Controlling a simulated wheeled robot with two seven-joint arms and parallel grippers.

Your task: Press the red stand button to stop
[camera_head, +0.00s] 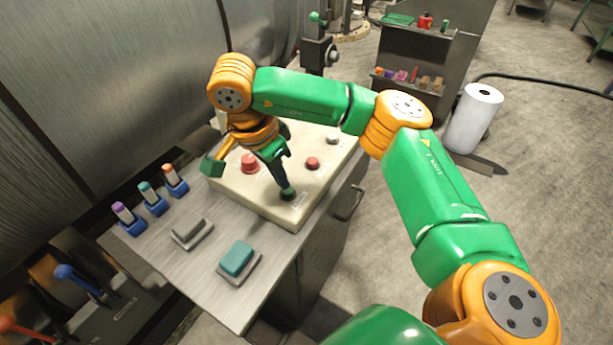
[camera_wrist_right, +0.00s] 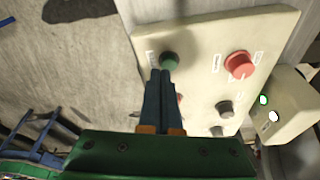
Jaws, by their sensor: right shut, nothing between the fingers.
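A pale control box carries a large red button (camera_head: 249,163), a smaller red button (camera_head: 312,163) and a dark green button. Labels are too small to read. My right gripper (camera_head: 286,187) is shut and empty, pointing down at the dark green button's place. In the right wrist view, its closed blue fingers (camera_wrist_right: 162,75) end at the green button (camera_wrist_right: 169,60); I cannot tell whether they touch. The large red button (camera_wrist_right: 240,64) stands clear to their right. The smaller red button (camera_wrist_right: 180,98) is mostly hidden behind the fingers. My left gripper is not seen.
The box (camera_head: 235,188) also has a grey knob (camera_head: 333,138). On the metal bench (camera_head: 190,263) lie a grey block (camera_head: 187,231), a teal block (camera_head: 237,259) and several small coloured items in blue holders. A white roll (camera_head: 473,118) stands on the floor at right.

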